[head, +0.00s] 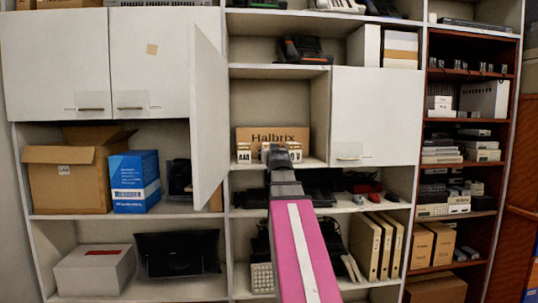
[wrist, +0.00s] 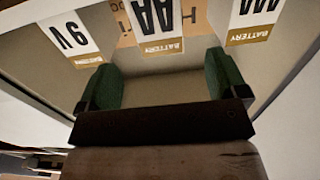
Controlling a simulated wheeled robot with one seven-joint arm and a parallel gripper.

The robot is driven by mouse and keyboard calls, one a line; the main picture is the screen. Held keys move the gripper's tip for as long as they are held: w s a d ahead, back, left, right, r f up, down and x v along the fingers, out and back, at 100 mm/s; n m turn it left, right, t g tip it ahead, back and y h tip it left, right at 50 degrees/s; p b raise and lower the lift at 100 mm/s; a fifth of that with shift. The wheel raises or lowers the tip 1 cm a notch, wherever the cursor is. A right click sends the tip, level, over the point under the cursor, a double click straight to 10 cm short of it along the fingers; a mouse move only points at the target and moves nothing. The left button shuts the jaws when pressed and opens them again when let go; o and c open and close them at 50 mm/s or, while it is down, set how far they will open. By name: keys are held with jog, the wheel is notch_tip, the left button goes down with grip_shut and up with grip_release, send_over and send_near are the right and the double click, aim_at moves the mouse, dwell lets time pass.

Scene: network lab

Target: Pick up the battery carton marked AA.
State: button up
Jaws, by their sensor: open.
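The AA battery carton (wrist: 156,20) is white with a gold-brown band and appears upside down in the wrist view, between the 9V carton (wrist: 72,32) and the AAA carton (wrist: 252,18). In the head view the AA carton (head: 265,151) is partly hidden by my gripper (head: 280,156). The AAA carton (head: 244,153) is to its left and the 9V carton (head: 296,151) to its right. My gripper (wrist: 166,78) is open and empty. Its green fingers point at the AA carton, which lies just beyond the fingertips, roughly centred.
A brown Halbrix box (head: 273,134) stands behind the cartons in the open cabinet compartment. An open white door (head: 208,118) swings out on the left, and a closed door (head: 376,117) is on the right. A shelf board (head: 280,72) lies above the compartment.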

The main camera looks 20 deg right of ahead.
jog(key=x, duration=0.7)
jog(key=r+x, duration=0.1)
jog(key=x, duration=0.2)
jog(key=shift+w+d, duration=0.15)
jog(key=shift+w, duration=0.2)
jog(key=c, duration=1.1)
